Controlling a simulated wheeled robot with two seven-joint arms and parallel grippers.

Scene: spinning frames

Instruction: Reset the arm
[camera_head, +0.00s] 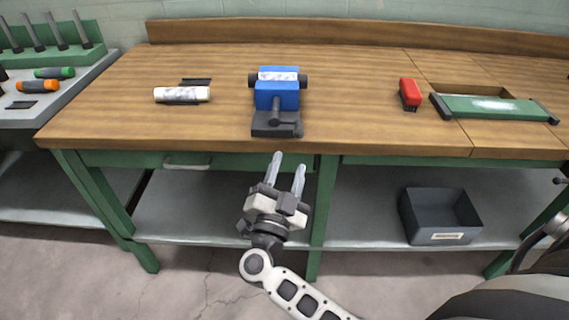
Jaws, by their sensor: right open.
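My right gripper (289,172) is open, its two pale fingers apart with nothing between them. It points up the picture toward the front of the wooden workbench (360,110). Its arm comes in from the bottom, right of centre. The fingertips lie just below the blue vise (277,96) in the picture, and I see no contact with it. My left gripper is not in view.
A white roll (182,95) lies left of the vise. A red block (410,94) and a green tool (493,108) lie right. A grey bin (440,217) sits on the lower shelf. A side bench (62,110) holds screwdrivers.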

